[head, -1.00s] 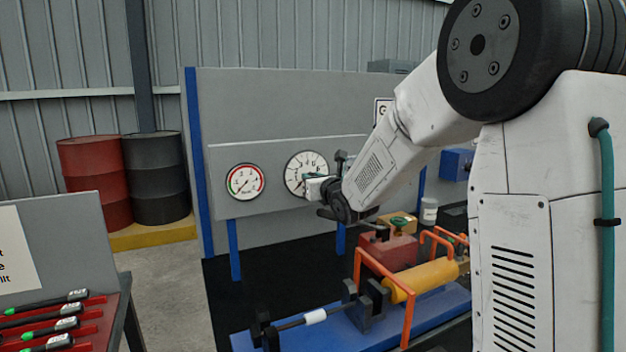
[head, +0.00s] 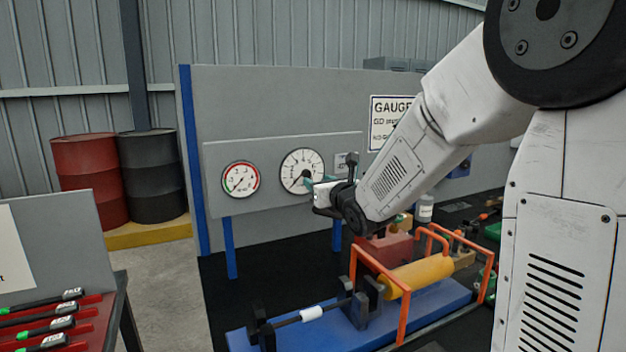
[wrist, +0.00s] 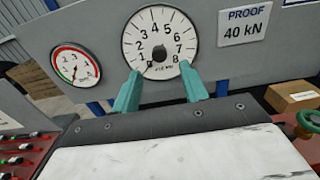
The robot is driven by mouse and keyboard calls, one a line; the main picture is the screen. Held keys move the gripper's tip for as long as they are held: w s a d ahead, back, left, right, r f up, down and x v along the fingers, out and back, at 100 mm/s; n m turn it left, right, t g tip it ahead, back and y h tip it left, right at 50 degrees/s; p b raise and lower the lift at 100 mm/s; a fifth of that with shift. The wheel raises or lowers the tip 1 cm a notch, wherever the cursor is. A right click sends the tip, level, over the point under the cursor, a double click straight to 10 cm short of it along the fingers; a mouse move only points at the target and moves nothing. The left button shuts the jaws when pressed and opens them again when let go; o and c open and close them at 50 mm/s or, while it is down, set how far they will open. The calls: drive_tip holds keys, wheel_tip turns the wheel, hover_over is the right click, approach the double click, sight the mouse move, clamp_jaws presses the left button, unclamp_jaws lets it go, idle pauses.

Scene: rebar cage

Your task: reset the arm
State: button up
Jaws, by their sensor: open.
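My arm reaches in from the right in the head view, with my gripper (head: 308,186) in front of the gauge panel. In the wrist view my gripper (wrist: 159,90) shows two teal fingers spread apart with nothing between them. They stand below and in front of the large white dial (wrist: 160,42), which reads 0 to 8. The same large dial (head: 302,170) shows in the head view just behind the gripper. The gap between fingers and dial cannot be judged exactly.
A smaller red-and-green gauge (head: 240,180) sits left of the large dial. Below is a blue base (head: 262,338) with a yellow cylinder (head: 418,274) and orange guard bars (head: 405,318). Drums (head: 90,178) stand at the back left. A red rack (head: 92,335) holds several tools at front left.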

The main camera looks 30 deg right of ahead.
drive_tip(key=shift+s, duration=0.6)
drive_tip(key=s+a+f+n+g, duration=0.2)
drive_tip(key=s+n+g, duration=0.3)
drive_tip(key=s+n, duration=0.7)
drive_tip(key=s+a+f+n+g, duration=0.3)
drive_tip(key=s+n+g, duration=0.3)
drive_tip(key=s+n, duration=0.6)
drive_tip(key=s+a+f+n+g, duration=0.3)
drive_tip(key=s+n, duration=0.8)
drive_tip(key=s, duration=0.4)
drive_tip(key=a+g, duration=0.1)
drive_tip(key=g, duration=0.1)
drive_tip(key=shift+s+n+g, duration=0.3)
drive_tip(key=shift+n+g, duration=0.1)
